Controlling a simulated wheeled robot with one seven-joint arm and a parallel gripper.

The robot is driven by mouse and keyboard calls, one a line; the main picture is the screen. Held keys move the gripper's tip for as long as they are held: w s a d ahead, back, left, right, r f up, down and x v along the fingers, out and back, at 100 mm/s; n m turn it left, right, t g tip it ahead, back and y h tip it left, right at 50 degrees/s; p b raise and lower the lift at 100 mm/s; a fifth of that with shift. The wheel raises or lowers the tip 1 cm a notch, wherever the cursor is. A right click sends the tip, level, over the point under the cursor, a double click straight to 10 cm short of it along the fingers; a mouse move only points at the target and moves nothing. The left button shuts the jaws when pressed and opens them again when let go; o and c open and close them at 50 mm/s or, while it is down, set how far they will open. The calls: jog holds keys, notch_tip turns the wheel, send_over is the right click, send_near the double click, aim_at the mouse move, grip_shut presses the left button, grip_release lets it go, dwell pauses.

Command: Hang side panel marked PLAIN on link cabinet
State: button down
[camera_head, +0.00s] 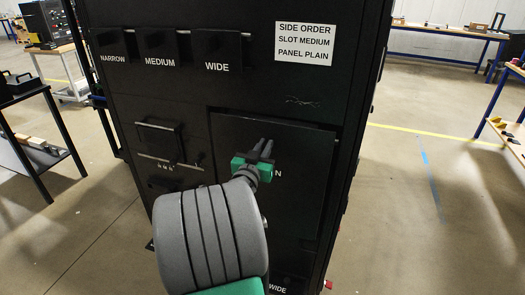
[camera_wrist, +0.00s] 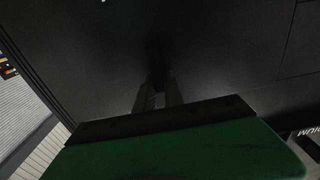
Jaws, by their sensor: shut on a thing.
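The black link cabinet (camera_head: 225,85) fills the middle of the head view. Its upper face has label slots named NARROW, MEDIUM (camera_head: 160,62) and WIDE. A large black panel (camera_head: 305,190) stands flat against or close to the lower right face; only an "N" of its marking shows beside my gripper, the rest hidden. My gripper (camera_head: 264,148) is shut on the panel near its upper middle; the exact grip point is hard to see. In the wrist view the dark fingers (camera_wrist: 158,95) meet a dark surface. I cannot tell whether the panel touches the cabinet.
A white order sign (camera_head: 304,43) reads "SIDE ORDER, SLOT MEDIUM, PANEL PLAIN". A smaller dark fixture (camera_head: 160,140) sits left of the panel. A dark shelf cart (camera_head: 30,125) stands at the left and a blue-legged table (camera_head: 505,125) at the right. The floor right of the cabinet is clear.

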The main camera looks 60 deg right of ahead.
jog(key=shift+w+d+r, duration=0.1)
jog(key=shift+d+r, duration=0.1)
jog(key=shift+d, duration=0.5)
jog(key=shift+a+f+b, duration=0.15)
jog(key=shift+f+b, duration=0.7)
jog(key=shift+b, duration=0.2)
jog(key=shift+f, duration=0.35)
jog(key=shift+a+f, duration=0.1)
jog(key=shift+f, duration=0.15)
jog(key=shift+r, duration=0.15)
jog(key=shift+d+r, duration=0.2)
jog(key=shift+r, duration=0.85)
